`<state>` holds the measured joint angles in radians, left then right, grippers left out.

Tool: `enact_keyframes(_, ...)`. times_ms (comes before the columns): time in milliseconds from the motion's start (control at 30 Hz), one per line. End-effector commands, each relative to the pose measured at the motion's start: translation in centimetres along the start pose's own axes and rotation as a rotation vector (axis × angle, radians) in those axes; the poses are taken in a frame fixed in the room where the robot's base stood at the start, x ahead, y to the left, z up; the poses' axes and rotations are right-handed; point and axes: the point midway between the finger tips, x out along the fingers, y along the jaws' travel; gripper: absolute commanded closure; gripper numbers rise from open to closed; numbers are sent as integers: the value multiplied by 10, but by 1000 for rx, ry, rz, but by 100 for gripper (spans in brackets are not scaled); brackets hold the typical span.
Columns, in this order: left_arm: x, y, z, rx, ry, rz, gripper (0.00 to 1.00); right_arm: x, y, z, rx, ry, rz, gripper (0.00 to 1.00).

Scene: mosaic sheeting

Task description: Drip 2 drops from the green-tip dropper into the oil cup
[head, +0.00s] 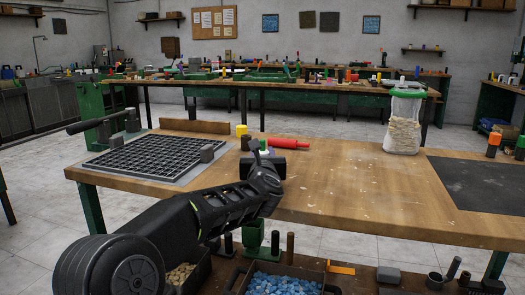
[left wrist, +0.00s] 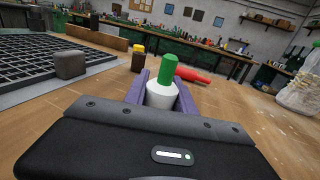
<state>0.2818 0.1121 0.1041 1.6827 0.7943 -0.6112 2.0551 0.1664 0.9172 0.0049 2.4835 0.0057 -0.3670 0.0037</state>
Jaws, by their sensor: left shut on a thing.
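My left gripper (head: 263,155) is over the workbench, shut on the green-tip dropper. In the left wrist view the dropper has a white body (left wrist: 161,96) and a green tip (left wrist: 168,68), and stands upright between the purple-grey fingers; its lower part is hidden by my gripper. I cannot pick out the oil cup for certain. A small grey block-like piece (head: 207,153) stands at the right edge of the black grid; it also shows in the left wrist view (left wrist: 71,65). My right gripper is not in view.
The black grid (head: 150,155) is at left. A green-lidded jar (head: 404,120) and dark mat (head: 485,182) are at right. The bench's middle right is clear.

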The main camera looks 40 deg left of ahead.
Motion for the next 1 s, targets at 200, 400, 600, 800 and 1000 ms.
enact_keyframes(200,0,0,0,0,0,0,100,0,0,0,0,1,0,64)
enact_keyframes(400,0,0,-1,0,0,0,63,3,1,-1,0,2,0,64)
enact_keyframes(600,0,0,-1,0,0,0,47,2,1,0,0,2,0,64)
enact_keyframes(800,0,0,-1,0,0,0,47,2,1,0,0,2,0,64)
enact_keyframes(1000,0,0,-1,2,2,1,47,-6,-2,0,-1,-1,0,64)
